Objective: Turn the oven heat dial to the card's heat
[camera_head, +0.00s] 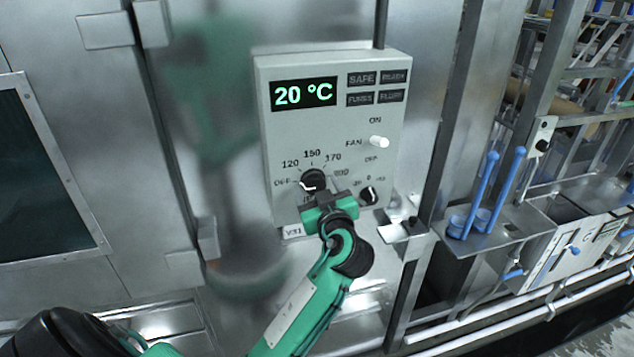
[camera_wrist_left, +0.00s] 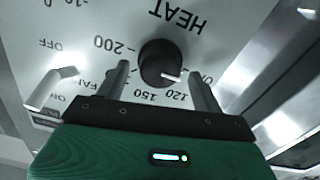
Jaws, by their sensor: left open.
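The heat dial (camera_head: 314,178) is a round black knob on the grey control box (camera_head: 262,140), with OFF, 120, 150, 170 and 200 printed around it. Its white mark points to the lower left, near OFF. The green display (camera_head: 303,94) reads 20 °C. My left gripper (camera_head: 322,192) is just below the dial, facing the panel. In the left wrist view, the dial (camera_wrist_left: 160,62) lies between the two open fingers of my left gripper (camera_wrist_left: 162,85), with gaps on both sides. No heat card is legible. My right gripper is not in view.
A white fan switch (camera_head: 378,142) and a smaller black knob (camera_head: 369,195) sit to the right of the dial. A small tag (camera_head: 293,232) is under the box. A metal post (camera_head: 447,130) and blue-handled tools (camera_head: 480,195) stand farther right.

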